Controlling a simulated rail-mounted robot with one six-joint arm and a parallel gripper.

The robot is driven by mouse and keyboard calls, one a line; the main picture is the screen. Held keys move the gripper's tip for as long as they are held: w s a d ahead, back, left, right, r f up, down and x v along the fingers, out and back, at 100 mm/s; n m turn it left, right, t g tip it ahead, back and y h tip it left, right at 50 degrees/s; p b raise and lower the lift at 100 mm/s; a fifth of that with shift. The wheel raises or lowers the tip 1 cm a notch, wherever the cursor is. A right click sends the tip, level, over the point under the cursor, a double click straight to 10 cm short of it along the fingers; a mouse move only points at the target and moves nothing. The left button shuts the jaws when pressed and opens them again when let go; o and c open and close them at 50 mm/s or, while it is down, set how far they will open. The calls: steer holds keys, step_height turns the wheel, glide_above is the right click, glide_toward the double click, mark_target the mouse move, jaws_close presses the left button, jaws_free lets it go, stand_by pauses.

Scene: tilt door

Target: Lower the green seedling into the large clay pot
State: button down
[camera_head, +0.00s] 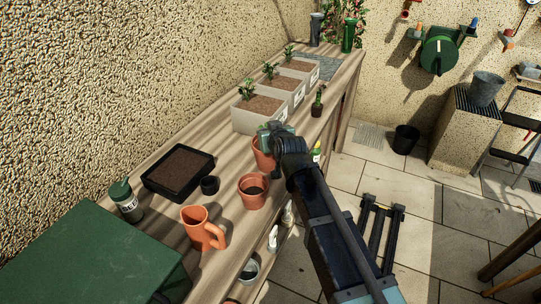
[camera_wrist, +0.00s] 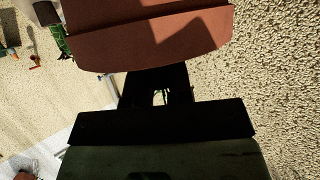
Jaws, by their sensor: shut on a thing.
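My gripper (camera_head: 270,137) is at the rim of the large clay pot (camera_head: 262,158), which stands partly hidden behind the gripper. In the wrist view, the pot's terracotta wall (camera_wrist: 155,45) fills the top, close to the camera, and covers the fingertips. The rest of the seedling is hidden. How deep it sits in the pot cannot be told.
A smaller clay pot (camera_head: 253,192) and a terracotta jug (camera_head: 203,230) stand nearer on the bench. A black soil tray (camera_head: 178,171) lies left. Planted troughs (camera_head: 258,112) stand behind, with a small potted plant (camera_head: 317,103) to their right. A green box (camera_head: 90,260) fills the near left corner.

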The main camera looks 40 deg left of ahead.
steer(key=shift+f+b, duration=0.9)
steer(key=shift+f, duration=0.1)
stand_by(0.4)
steer(key=c, duration=0.9)
jaws_free()
steer(key=shift+c, duration=0.2)
